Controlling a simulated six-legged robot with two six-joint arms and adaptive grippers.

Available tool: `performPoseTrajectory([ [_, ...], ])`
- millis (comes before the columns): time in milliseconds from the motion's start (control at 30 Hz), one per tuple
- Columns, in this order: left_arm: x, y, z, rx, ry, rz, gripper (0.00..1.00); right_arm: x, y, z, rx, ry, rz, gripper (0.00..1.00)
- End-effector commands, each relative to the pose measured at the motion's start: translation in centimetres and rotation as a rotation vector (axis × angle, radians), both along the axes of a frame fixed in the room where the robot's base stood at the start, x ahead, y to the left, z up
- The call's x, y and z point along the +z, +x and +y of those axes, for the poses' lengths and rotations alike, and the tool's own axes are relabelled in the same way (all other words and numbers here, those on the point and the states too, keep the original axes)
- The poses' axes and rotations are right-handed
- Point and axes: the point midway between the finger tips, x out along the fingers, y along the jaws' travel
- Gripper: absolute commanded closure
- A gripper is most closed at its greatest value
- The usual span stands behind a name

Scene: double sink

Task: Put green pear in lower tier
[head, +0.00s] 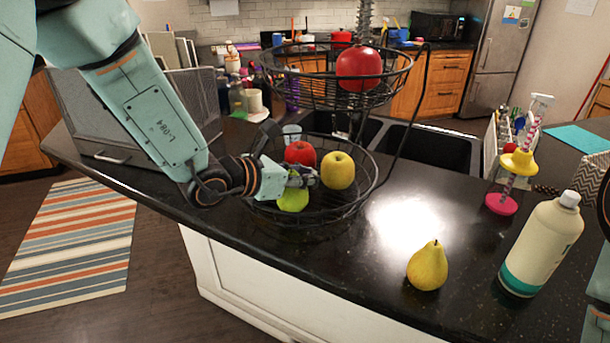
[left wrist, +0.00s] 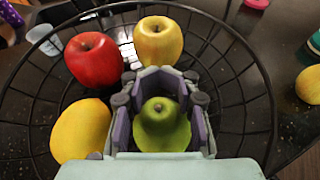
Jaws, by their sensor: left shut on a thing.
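The green pear (head: 293,200) is inside the lower tier (head: 374,180) of the black two-tier wire basket. My left gripper (head: 302,180) reaches into that tier from the left. In the left wrist view, my left gripper (left wrist: 160,88) has its fingers on both sides of the green pear (left wrist: 164,120), shut on it, with the pear's stem end facing the camera. The pear's lower part is hidden by the gripper. The tier also holds a red apple (left wrist: 93,59), a yellow apple (left wrist: 158,40) and a yellow fruit (left wrist: 80,130). My right gripper is not in view.
A red fruit (head: 359,68) sits in the upper tier (head: 300,85). A yellow pear (head: 428,266) stands on the black counter, right of the basket. A cream bottle (head: 541,245) and a pink-based dispenser (head: 508,190) stand farther right. The sink (head: 430,150) lies behind.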

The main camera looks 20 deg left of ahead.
Motion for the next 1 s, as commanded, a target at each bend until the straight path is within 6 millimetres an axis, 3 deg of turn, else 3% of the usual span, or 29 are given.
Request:
performPoseTrajectory([
  [233,-0.35,-0.05,-0.11,0.0,0.0,-0.001,1.0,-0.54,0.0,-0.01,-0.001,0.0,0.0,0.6],
  [267,-0.4,-0.07,-0.11,0.0,0.0,0.0,0.78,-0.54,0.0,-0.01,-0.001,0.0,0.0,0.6],
  [633,-0.31,-0.01,0.01,-0.001,0.0,0.0,0.46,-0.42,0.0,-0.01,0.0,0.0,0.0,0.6],
  [1000,-0.07,0.03,0.09,-0.001,-0.001,0.001,0.46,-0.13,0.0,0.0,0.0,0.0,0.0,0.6],
])
